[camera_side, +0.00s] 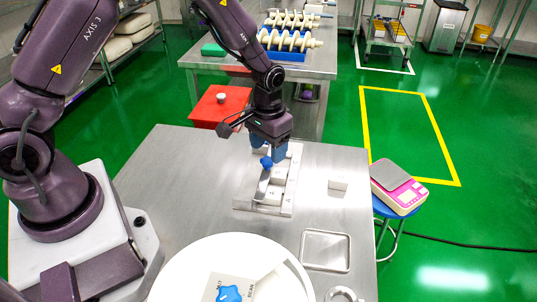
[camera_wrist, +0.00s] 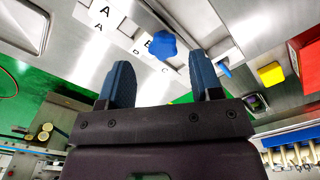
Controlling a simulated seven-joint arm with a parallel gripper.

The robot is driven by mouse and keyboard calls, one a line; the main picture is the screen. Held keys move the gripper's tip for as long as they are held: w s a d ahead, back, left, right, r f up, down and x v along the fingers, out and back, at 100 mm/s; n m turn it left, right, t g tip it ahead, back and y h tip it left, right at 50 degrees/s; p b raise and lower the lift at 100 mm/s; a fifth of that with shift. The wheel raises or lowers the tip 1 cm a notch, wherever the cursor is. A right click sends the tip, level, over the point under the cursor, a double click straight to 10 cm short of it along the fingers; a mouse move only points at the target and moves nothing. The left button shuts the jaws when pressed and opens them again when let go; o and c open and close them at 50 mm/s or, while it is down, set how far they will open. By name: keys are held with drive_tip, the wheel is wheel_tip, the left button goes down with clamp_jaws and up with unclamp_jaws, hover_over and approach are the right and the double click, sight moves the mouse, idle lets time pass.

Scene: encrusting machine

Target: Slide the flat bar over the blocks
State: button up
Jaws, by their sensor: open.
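White blocks (camera_side: 278,182) sit in a row on a flat fixture (camera_side: 287,210) on the steel table. Letters A, B and C show beside them in the wrist view, where a white lettered block (camera_wrist: 102,10) is at the top. A narrow metal strip (camera_side: 262,188) along the row looks like the flat bar; its full outline is unclear. A blue lobed knob (camera_side: 266,162) stands at the fixture's far part. My gripper (camera_side: 270,148) is open just above and behind the knob. In the wrist view the knob (camera_wrist: 160,45) lies between and just beyond the fingertips, apart from both.
A metal tray (camera_side: 325,251) and a large white round container (camera_side: 190,262) are at the front. A pink scale (camera_side: 398,187) stands on a stool at the right. Bare table lies left of the fixture.

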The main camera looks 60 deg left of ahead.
sight(268, 160)
wheel_tip(268, 160, up, 10)
idle(0.3)
drive_tip(key=shift+f, duration=0.1)
drive_tip(key=s+r+m+t, duration=0.1)
drive_tip(key=s+r+t, duration=0.4)
drive_tip(key=s+r, duration=1.1)
drive_tip(key=s, duration=0.4)
drive_tip(key=shift+s+d+m+t, duration=0.15)
drive_tip(key=shift+d+m+t, duration=0.15)
drive_tip(key=shift+d+m, duration=0.1)
drive_tip(key=shift+r, duration=0.1)
idle(0.7)
